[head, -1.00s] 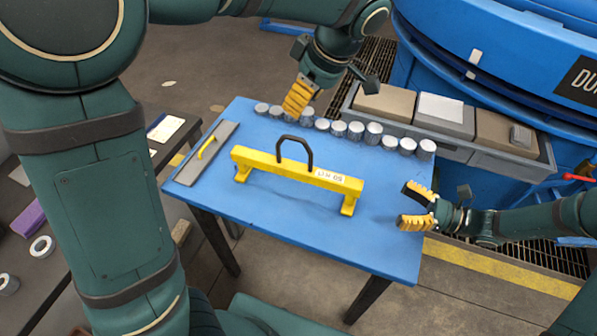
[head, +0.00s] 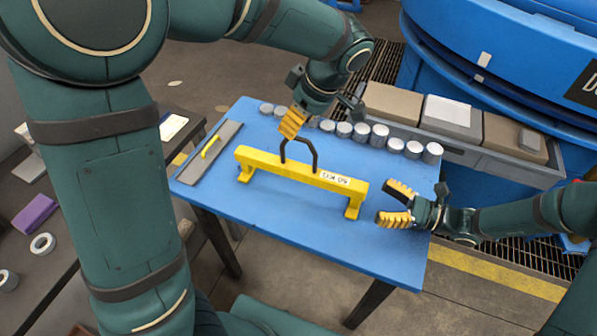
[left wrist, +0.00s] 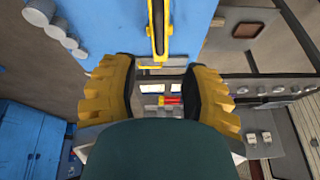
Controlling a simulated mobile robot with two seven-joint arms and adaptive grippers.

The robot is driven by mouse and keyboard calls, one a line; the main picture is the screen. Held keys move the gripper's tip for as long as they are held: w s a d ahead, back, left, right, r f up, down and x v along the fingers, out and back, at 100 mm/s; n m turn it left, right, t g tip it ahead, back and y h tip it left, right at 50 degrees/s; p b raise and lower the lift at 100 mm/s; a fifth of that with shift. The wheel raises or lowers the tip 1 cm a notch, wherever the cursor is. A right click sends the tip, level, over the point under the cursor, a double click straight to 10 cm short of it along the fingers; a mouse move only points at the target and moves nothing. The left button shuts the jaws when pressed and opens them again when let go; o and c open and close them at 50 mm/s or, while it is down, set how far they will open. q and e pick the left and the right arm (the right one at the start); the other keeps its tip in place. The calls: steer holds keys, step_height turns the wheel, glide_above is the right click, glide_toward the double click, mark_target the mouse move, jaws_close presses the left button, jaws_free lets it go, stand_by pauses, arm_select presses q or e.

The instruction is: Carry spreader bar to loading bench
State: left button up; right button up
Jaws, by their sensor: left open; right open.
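The yellow spreader bar (head: 300,174) stands on its feet on the blue table (head: 215,215), with a black loop handle (head: 313,148) on top. It also shows at the top of the left wrist view (left wrist: 159,30), between and beyond my fingers. My left gripper (head: 292,122) is over the table, just behind and above the bar's handle, open; its two fingers are spread in the left wrist view. My right gripper (head: 388,204) is open and empty, just right of the bar's right end. I cannot tell which surface is the loading bench.
A row of grey cylinders (head: 360,132) stands along the table's back edge. A grey plate with a yellow handle (head: 207,150) lies at its left end. Behind is a grey tray with boxes (head: 450,112) against a large blue machine (head: 490,60). A dark bench (head: 90,225) is at left.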

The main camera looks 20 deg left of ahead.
mark_target(286, 143)
arm_select(q)
steer(key=x, duration=0.8)
arm_select(e)
steer(key=a, duration=0.7)
steer(key=shift+a, duration=0.4)
arm_select(q)
steer(key=shift+r, duration=0.1)
jaws_close()
arm_select(e)
steer(key=c, duration=1)
jaws_close()
arm_select(q)
steer(key=shift+d, duration=0.1)
arm_select(e)
steer(key=shift+r, duration=0.1)
